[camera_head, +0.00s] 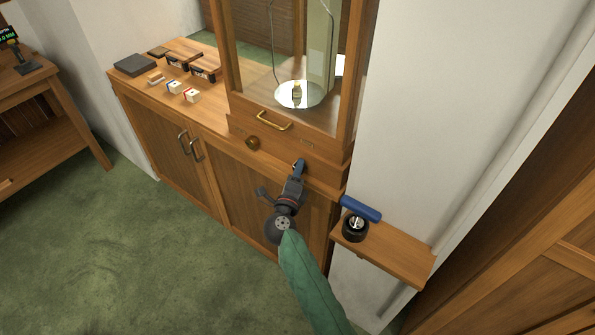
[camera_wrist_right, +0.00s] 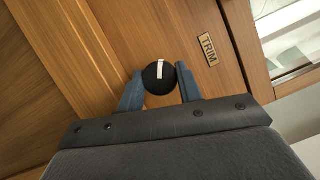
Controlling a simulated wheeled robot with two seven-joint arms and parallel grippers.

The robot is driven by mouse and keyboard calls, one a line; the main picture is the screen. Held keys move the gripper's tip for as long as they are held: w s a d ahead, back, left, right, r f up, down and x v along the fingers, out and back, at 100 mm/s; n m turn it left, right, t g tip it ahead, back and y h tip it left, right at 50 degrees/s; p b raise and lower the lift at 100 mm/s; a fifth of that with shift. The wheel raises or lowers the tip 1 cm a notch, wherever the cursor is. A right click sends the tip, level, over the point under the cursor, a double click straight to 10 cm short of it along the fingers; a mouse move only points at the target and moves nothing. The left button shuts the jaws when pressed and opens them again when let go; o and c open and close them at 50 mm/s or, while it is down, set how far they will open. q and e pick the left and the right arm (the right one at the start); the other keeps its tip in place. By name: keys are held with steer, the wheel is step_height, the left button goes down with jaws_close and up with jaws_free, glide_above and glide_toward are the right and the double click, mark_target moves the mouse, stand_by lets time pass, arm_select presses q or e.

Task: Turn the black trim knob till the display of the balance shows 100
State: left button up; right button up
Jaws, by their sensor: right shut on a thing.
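The black trim knob (camera_wrist_right: 159,78), round with a white mark line, sits on the wooden front of the balance case beside a TRIM label (camera_wrist_right: 208,50). My right gripper (camera_wrist_right: 160,90) has its two blue fingers on either side of the knob, shut on it. In the head view my right gripper (camera_head: 299,166) is at the case's lower front and hides the knob. The balance (camera_head: 298,94) stands behind glass with a round pale pan carrying a small brass weight (camera_head: 297,90). I cannot see a readable balance display. My left gripper is not in view.
A brass knob (camera_head: 253,142) and a brass handle (camera_head: 274,121) are on the case front. A wall shelf (camera_head: 392,254) at right holds a blue cylinder (camera_head: 361,208) and a black round object (camera_head: 355,228).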

steer(key=o, duration=1)
steer(key=shift+a, duration=0.1)
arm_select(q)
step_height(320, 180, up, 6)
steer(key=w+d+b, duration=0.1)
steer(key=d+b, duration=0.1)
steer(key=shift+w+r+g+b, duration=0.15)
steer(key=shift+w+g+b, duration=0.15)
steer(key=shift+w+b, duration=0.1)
arm_select(e)
steer(key=v, duration=0.7)
steer(key=shift+s, duration=0.35)
steer(key=shift+a, duration=0.15)
